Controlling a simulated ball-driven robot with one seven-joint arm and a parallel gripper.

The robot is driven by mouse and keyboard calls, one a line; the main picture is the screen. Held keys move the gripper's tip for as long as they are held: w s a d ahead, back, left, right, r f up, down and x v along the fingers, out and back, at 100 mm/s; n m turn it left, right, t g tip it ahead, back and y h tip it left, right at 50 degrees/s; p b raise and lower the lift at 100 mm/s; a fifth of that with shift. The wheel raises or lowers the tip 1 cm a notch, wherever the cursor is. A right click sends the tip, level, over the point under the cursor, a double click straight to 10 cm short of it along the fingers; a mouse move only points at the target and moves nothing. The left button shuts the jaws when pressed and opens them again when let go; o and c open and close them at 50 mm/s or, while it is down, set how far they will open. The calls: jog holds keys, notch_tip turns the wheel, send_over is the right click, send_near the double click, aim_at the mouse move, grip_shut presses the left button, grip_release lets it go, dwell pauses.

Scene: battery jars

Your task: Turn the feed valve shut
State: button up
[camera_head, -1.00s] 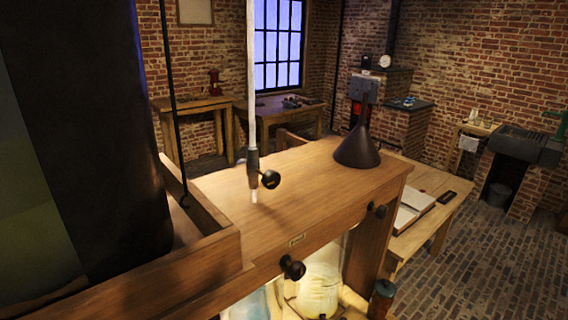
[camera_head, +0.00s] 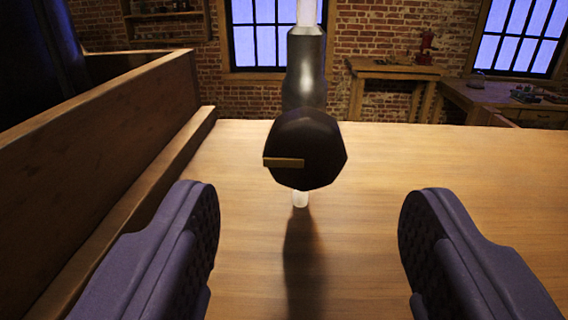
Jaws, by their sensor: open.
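The feed valve's dark faceted knob (camera_head: 310,140) faces me just above the middle of the view. A short brass-coloured bar (camera_head: 284,162) lies level across its left part. The dark valve body (camera_head: 304,70) stands upright behind the knob on a pale tube, whose short lower end (camera_head: 300,198) shows below. My gripper (camera_head: 309,235) is open and empty. Its two purple padded fingers stand left and right, lower in the view than the knob, and do not touch it. The knob lies between them from side to side.
A wooden top (camera_head: 370,175) spreads beneath the valve and is clear around it. A raised wooden side wall (camera_head: 110,165) runs along the left, near my left finger. Tables (camera_head: 400,70), windows and a brick wall are far behind.

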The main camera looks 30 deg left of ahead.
aim_at(306, 154)
jog(key=x, duration=0.7)
jog(key=shift+w+a, duration=0.1)
jog(key=shift+w, duration=0.05)
jog(key=c, duration=1)
